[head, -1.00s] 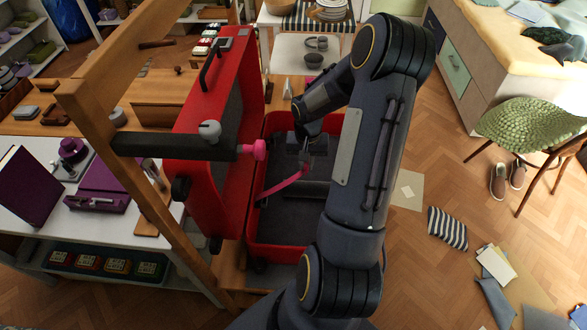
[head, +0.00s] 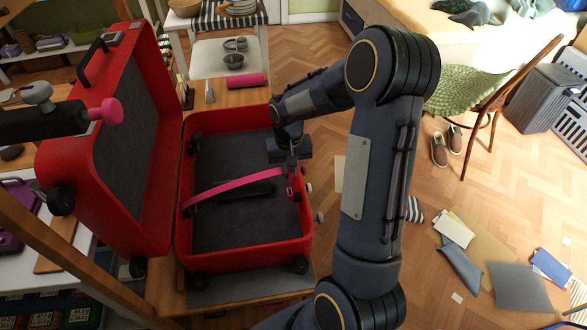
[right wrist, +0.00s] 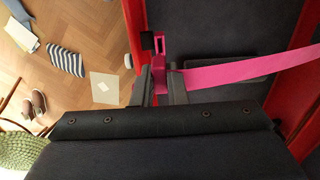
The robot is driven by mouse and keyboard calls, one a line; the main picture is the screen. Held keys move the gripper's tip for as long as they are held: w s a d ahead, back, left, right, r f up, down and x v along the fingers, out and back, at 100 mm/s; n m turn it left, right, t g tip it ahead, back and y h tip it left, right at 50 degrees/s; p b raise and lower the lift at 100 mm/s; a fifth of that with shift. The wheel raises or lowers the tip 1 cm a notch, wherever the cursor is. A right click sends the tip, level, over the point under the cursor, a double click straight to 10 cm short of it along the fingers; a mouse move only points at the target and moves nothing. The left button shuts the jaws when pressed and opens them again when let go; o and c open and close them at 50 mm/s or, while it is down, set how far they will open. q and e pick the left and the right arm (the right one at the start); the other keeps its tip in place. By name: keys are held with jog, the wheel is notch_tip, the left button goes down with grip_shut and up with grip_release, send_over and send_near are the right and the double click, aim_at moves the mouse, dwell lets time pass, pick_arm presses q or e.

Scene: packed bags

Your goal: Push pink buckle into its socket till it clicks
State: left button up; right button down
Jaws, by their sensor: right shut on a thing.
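An open red suitcase (head: 190,250) lies in the head view, its lid raised on the left. A pink strap (head: 232,186) crosses the dark interior to the right wall; it also shows in the right wrist view (right wrist: 250,70). My right gripper (head: 292,160) is at that wall, shut on the pink buckle at the strap's end. In the right wrist view its fingers (right wrist: 160,88) close around pink material. A pink slotted piece, seemingly the socket (right wrist: 160,50), is just beyond the fingertips, beside the red wall; whether it touches the buckle is unclear. My left gripper is out of view.
A dark bar with a pink knob (head: 107,111) is in front of the raised lid. A pink roll (head: 240,80) lies behind the suitcase. A chair (head: 490,85), shoes (head: 447,145) and papers are on the floor to the right.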

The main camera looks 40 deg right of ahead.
aim_at(290, 179)
jog(key=shift+f+b, duration=1.7)
jog(key=shift+f, duration=0.55)
jog(key=shift+f+b, duration=1.05)
jog(key=shift+f, duration=0.35)
dwell(0.4)
jog(key=c, duration=1.4)
grip_release()
jog(key=shift+o, duration=0.2)
jog(key=shift+r+p, duration=0.65)
jog(key=shift+r, duration=3.3)
